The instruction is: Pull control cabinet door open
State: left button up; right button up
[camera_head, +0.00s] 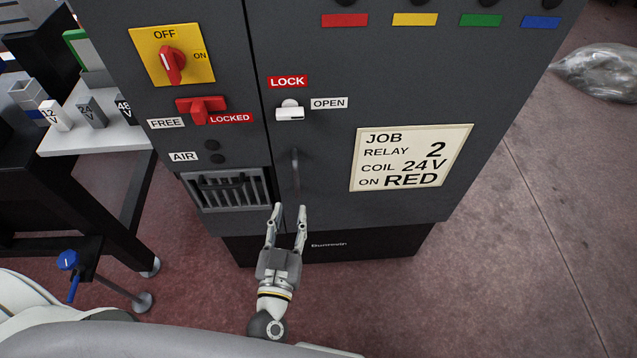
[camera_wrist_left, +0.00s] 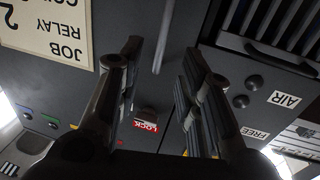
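The dark grey control cabinet door (camera_head: 390,85) is shut flush in the head view, with a narrow seam along its left edge. Its slim vertical handle (camera_head: 295,173) is near that edge, below a white latch (camera_head: 290,113) between the LOCK and OPEN labels. My left gripper (camera_head: 289,208) points at the cabinet just below the handle. Its two fingers are apart with nothing between them. In the left wrist view the picture is upside down; the handle (camera_wrist_left: 162,42) shows beyond and between the open fingers (camera_wrist_left: 160,60), apart from them. My right gripper is not in view.
Left of the door are a red rotary switch (camera_head: 172,62), a red lever (camera_head: 203,109) and a vent grille (camera_head: 230,190). A white side table (camera_head: 100,138) with small labelled blocks stands left. The floor right of the cabinet is clear except for a plastic bag (camera_head: 600,72).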

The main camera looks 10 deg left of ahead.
aim_at(296, 182)
pick_arm(q)
jog(key=w, duration=0.2)
jog(key=w+a, duration=0.1)
jog(key=w, duration=0.2)
jog(key=shift+w+r, duration=0.1)
jog(key=shift+w, duration=0.05)
jog(key=w, duration=0.4)
jog(key=shift+a, duration=0.1)
jog(key=shift+w, duration=0.7)
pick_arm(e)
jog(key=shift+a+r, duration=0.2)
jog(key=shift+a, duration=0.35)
pick_arm(q)
jog(key=shift+c, duration=0.2)
grip_shut()
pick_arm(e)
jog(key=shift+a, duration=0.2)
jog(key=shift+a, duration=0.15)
